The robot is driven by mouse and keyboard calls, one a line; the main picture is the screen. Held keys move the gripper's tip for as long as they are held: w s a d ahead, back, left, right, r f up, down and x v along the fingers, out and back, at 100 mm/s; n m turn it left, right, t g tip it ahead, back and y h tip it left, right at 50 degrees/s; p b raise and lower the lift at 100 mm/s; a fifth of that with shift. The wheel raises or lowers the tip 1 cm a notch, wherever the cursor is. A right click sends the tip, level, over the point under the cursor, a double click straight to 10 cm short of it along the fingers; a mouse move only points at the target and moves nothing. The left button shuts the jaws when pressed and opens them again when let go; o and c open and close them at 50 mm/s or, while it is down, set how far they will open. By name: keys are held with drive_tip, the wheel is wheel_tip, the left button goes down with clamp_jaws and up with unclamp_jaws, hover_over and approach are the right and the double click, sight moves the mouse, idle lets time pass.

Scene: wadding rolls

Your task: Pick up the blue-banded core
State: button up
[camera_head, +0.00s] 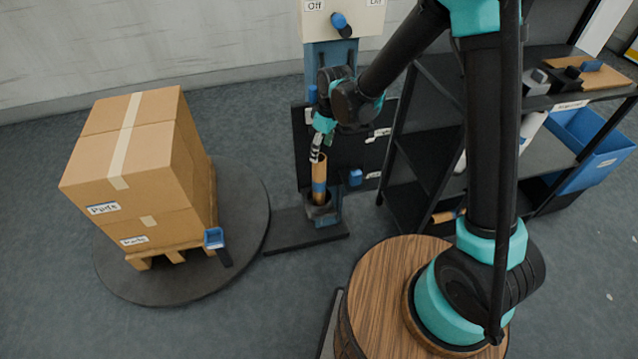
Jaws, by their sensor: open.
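The blue-banded core (319,177) is a brown cardboard tube with a blue band around its lower part. It stands nearly upright, its lower end in a dark round holder (322,209) on a stand. My gripper (317,152) is open at the top end of the core, with its fingers pointing down. I cannot tell whether the fingers touch the core or reach around it. My arm comes down to it from the upper right.
Stacked cardboard boxes (135,150) stand on a pallet on a dark round turntable (250,235) at left. A dark shelf (440,150) with a blue bin (590,150) is at right. A panel with a blue-knobbed lever (340,22) rises behind the core. Open floor lies at front left.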

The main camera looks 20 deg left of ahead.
sight(319, 160)
drive_tip(key=shift+w+a+f, duration=0.1)
drive_tip(key=shift+a+f, duration=0.05)
drive_tip(key=shift+f, duration=0.85)
drive_tip(key=shift+a+f, duration=0.2)
drive_tip(key=shift+f, duration=0.85)
drive_tip(key=shift+w+a+f, duration=0.1)
drive_tip(key=shift+a+f, duration=0.05)
drive_tip(key=shift+f, duration=0.85)
clamp_jaws()
